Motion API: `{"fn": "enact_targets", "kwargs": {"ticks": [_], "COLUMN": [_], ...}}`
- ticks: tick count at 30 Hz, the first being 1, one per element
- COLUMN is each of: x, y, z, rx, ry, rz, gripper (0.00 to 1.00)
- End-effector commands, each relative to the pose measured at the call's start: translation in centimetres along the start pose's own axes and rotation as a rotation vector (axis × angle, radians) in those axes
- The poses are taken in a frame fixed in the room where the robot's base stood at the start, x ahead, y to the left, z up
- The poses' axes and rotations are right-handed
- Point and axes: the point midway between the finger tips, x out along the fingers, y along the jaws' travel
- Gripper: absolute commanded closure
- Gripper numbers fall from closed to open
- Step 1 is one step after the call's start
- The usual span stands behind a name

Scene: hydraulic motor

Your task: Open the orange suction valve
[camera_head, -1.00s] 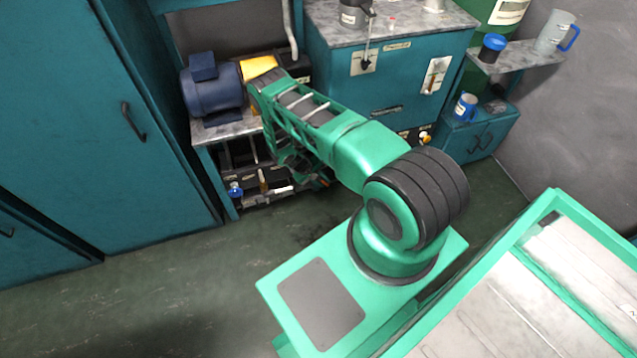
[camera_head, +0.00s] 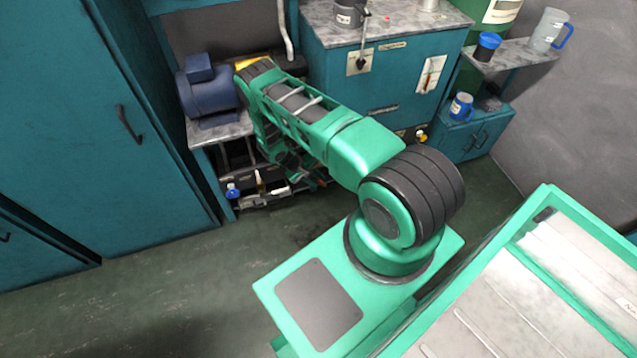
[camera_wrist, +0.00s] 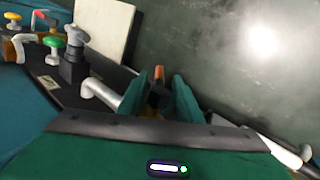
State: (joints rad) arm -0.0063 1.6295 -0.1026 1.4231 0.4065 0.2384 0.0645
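In the wrist view the two green fingers of my gripper (camera_wrist: 157,98) stand apart. A small orange-tipped part (camera_wrist: 159,73) on a dark body shows between them; it looks like the orange valve handle. I cannot tell whether either finger touches it. A pale curved pipe (camera_wrist: 100,94) lies just left of the left finger. In the head view my gripper is low by the bench and mostly hidden behind my green arm; the orange valve is not clear there.
A blue motor (camera_head: 207,90) sits on the bench. A blue-capped bottle (camera_head: 232,190) is below. Open floor (camera_head: 150,280) lies in front.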

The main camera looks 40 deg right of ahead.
Motion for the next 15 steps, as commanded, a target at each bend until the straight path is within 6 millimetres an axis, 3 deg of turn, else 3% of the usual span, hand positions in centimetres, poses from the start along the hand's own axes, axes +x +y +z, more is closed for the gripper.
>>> {"fn": "enact_targets", "kwargs": {"ticks": [6,15], "x": [-4.3,-7.1], "y": [0.0,-0.1], "z": [0.0,0.2], "rx": [-0.002,-0.002], "ry": [0.001,-0.002], "rz": [0.0,0.001], "gripper": [0.68,0.68]}}
